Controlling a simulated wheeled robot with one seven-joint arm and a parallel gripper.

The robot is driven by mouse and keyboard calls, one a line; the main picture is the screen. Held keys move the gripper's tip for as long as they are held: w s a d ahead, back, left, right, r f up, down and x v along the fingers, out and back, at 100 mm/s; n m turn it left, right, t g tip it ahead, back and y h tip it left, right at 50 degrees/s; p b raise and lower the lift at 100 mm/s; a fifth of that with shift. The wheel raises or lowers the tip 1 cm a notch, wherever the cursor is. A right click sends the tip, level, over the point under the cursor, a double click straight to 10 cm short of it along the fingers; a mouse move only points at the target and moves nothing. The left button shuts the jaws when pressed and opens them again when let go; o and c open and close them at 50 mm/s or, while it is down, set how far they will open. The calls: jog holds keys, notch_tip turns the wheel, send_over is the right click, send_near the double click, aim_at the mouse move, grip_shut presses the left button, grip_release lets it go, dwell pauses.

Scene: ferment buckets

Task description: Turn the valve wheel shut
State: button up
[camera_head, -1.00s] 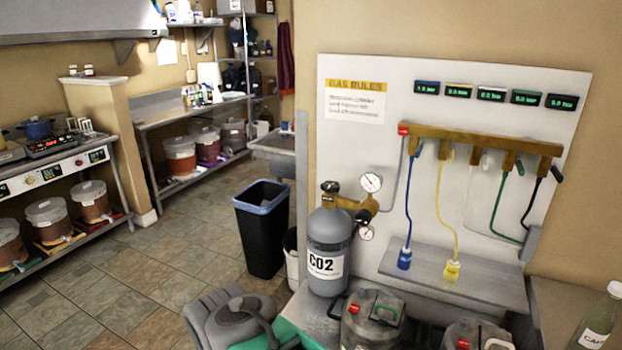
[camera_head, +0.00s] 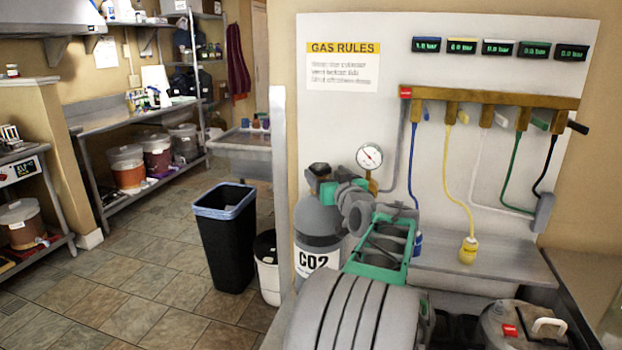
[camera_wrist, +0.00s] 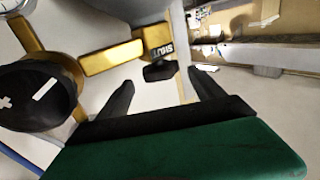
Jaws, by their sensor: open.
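The grey CO2 cylinder (camera_head: 316,228) stands upright left of the gas panel. A dark knob-like top, apparently the valve wheel (camera_head: 319,170), shows above it, partly hidden by my wrist. In the wrist view, a small black piece, probably the valve wheel (camera_wrist: 160,72), sits at the end of the brass valve body (camera_wrist: 112,58), beside a label that seems to read SHUT. My gripper (camera_wrist: 160,77) is open, with its two black fingertips on either side of that piece. I see no clear contact. A larger black knob with a plus sign (camera_wrist: 38,98) is at the left.
A pressure gauge (camera_head: 369,156) is close to my wrist. The brass manifold (camera_head: 490,96) carries coloured hoses at the right. A black bin (camera_head: 226,240) and a white bucket (camera_head: 267,268) stand on the floor left of the cylinder. A metal keg (camera_head: 520,328) is at the lower right.

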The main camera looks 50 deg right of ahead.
aim_at(318, 164)
jog(key=p+x, duration=0.1)
jog(key=x, duration=0.7)
jog(key=shift+c, duration=0.5)
jog(key=c, duration=1.3)
jog(key=shift+f+m+g+h+b, duration=0.1)
jog(key=shift+m+g+h+b, duration=0.35)
jog(key=shift+m+h, duration=0.2)
jog(key=shift+s+d+g+h, duration=0.1)
jog(key=shift+s+g+h, duration=0.15)
jog(key=shift+h, duration=0.1)
jog(key=o, duration=1.4)
